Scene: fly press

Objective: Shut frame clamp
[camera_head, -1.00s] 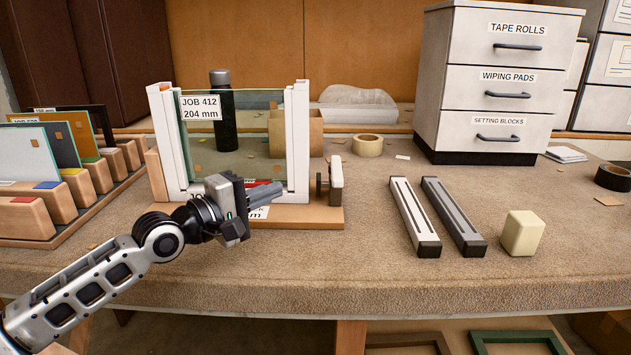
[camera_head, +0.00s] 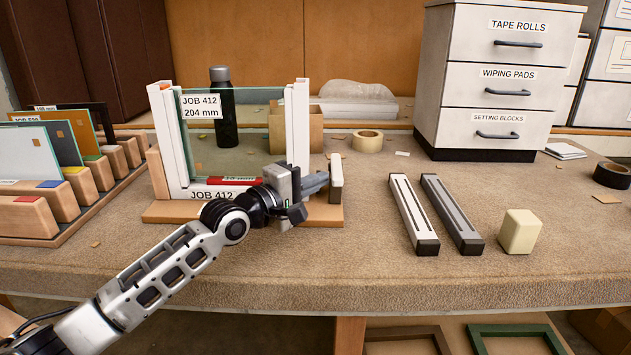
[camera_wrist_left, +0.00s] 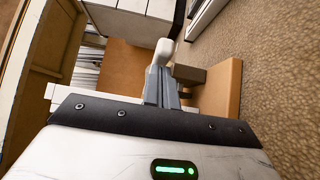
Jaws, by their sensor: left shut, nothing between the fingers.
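The white window frame (camera_head: 297,125) stands upright on a wooden base with a glass pane (camera_head: 245,130) in it. The clamp's white pad (camera_head: 336,178) stands upright at the right end of the base, apart from the frame's right upright. My left gripper (camera_head: 318,183) is shut and empty, its fingertips in front of the gap between the upright and the pad; they hide the clamp's dark knob. In the left wrist view, the shut fingers (camera_wrist_left: 161,86) point toward a white rounded part (camera_wrist_left: 164,50); I cannot tell whether they touch. My right gripper is not in view.
A rack with several panes (camera_head: 40,215) stands at the left. Two bars (camera_head: 413,213) and a cream block (camera_head: 519,231) lie to the right of the clamp. A drawer cabinet (camera_head: 492,90) and tape roll (camera_head: 367,141) are behind. The bench front is clear.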

